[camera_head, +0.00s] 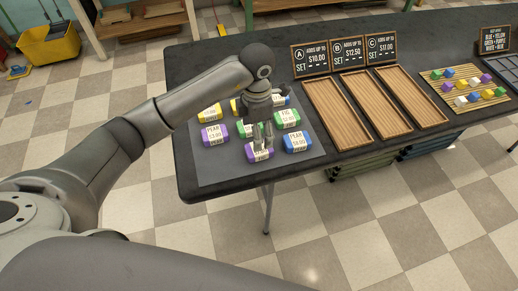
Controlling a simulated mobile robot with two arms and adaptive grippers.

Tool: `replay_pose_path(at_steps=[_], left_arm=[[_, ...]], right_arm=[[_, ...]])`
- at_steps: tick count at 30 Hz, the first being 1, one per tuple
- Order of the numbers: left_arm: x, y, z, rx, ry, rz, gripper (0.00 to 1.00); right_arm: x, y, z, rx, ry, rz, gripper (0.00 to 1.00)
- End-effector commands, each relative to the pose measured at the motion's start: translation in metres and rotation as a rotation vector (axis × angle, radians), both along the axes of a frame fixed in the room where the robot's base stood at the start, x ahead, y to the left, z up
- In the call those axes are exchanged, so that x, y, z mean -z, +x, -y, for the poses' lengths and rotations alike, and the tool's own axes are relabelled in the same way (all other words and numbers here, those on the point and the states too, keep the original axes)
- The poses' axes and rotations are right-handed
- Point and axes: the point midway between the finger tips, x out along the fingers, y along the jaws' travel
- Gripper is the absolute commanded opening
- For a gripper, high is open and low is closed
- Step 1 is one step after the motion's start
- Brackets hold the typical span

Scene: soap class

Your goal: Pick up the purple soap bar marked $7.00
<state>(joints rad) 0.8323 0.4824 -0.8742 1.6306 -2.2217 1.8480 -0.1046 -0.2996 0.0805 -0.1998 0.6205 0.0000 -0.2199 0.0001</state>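Two purple soap bars show on the grey mat (220,172). One purple bar (214,134) lies at the left; its label reads PEAR, with a price too small to read surely. The other purple bar (249,154) lies at the mat's front middle, and its label is partly hidden by my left gripper (262,140). The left gripper points down, with its fingers at or just above this front bar. I cannot tell whether the fingers touch it or how far apart they are. My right gripper is not in view.
A blue bar (296,142) lies close right of the front purple bar. A green bar (287,118), a yellow bar (210,113) and others, partly hidden, lie behind. Wooden trays (335,136) with price signs (311,60) stand to the right. A slatted board (437,78) holds several coloured blocks.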

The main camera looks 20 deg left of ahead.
Motion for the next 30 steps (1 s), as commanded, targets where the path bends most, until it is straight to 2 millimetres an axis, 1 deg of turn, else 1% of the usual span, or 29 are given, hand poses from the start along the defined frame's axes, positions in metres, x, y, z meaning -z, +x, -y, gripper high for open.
replay_pose_path(at_steps=[1,3,8,11,15,18,22,28,30], left_arm=[[0.008,-0.001,0.0,-0.001,0.0,-0.004,0.74],[0.018,-0.001,0.001,-0.002,-0.002,-0.004,0.74],[0.031,0.0,0.001,0.0,-0.003,-0.001,0.74],[0.039,-0.001,0.003,0.0,-0.004,-0.003,0.74],[0.061,0.0,0.006,0.0,-0.005,-0.005,0.74],[0.075,0.001,0.005,-0.001,-0.004,-0.002,0.74],[0.082,0.001,0.005,0.001,-0.005,0.0,0.74],[0.082,0.002,0.005,0.001,-0.004,0.001,0.74],[0.082,0.002,0.005,0.001,-0.004,0.001,0.65]], right_arm=[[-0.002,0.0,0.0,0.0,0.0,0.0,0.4],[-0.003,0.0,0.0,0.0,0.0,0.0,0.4],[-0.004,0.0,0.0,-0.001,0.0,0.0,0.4],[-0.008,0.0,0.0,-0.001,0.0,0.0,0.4],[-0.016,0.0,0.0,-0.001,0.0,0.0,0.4],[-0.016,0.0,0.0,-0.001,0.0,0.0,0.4],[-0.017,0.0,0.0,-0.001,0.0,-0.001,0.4],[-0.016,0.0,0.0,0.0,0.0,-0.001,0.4],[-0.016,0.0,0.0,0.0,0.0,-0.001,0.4]])
